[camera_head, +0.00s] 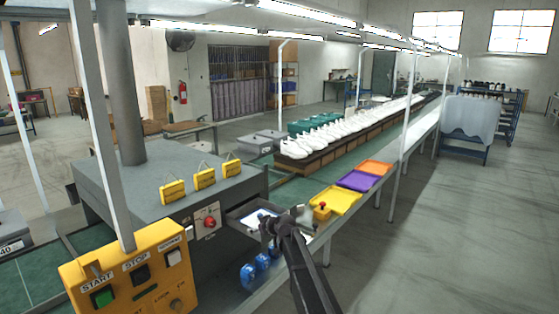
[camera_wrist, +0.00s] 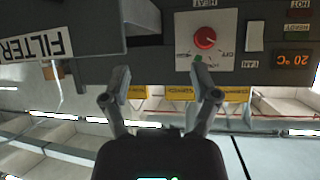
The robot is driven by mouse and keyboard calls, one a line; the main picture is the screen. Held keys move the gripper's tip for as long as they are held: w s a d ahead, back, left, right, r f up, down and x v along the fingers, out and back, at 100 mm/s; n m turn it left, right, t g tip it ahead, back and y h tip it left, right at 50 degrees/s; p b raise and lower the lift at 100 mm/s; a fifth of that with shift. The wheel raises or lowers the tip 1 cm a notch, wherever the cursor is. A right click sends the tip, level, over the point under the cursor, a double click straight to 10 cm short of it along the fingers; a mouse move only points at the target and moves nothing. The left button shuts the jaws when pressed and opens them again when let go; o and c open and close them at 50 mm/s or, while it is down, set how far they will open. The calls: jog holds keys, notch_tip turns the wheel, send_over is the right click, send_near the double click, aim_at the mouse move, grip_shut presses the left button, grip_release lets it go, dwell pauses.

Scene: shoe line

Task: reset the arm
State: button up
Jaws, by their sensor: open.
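My gripper (camera_head: 275,219) is at the end of my raised arm, in front of the grey oven-like machine (camera_head: 150,185) and close to its pulled-out drawer (camera_head: 236,222). In the wrist view, which is upside down, the two fingers of my gripper (camera_wrist: 159,78) are spread apart with nothing between them. Beyond them is the machine's dark panel with a red knob (camera_wrist: 204,37); the knob also shows in the head view (camera_head: 210,221). A box face lettered FILTER (camera_wrist: 35,47) is at the left of the wrist view. Part of the drawer is hidden behind my gripper.
Yellow (camera_head: 340,201), purple (camera_head: 357,181) and orange (camera_head: 376,167) trays line the conveyor edge at right. A yellow START/STOP control box (camera_head: 130,270) stands in the left foreground. Blue objects (camera_head: 255,268) lie below the drawer. White shoes (camera_head: 330,136) line the conveyor.

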jog(key=s+d+f+m+g+h, duration=0.2)
jog(key=s+d, duration=0.6)
jog(key=s, duration=0.5)
jog(key=s+d+f+m+g+h, duration=0.3)
jog(key=s+d, duration=0.6)
jog(key=s, duration=0.4)
jog(key=s+d+f+m+g+h, duration=0.2)
jog(key=s+d, duration=0.6)
jog(key=s, duration=0.6)
notch_tip(320, 180, down, 2)
jog(key=shift+d+f+m+g+h, duration=0.2)
jog(key=shift+d+m+g+h, duration=0.25)
jog(key=shift+g, duration=0.55)
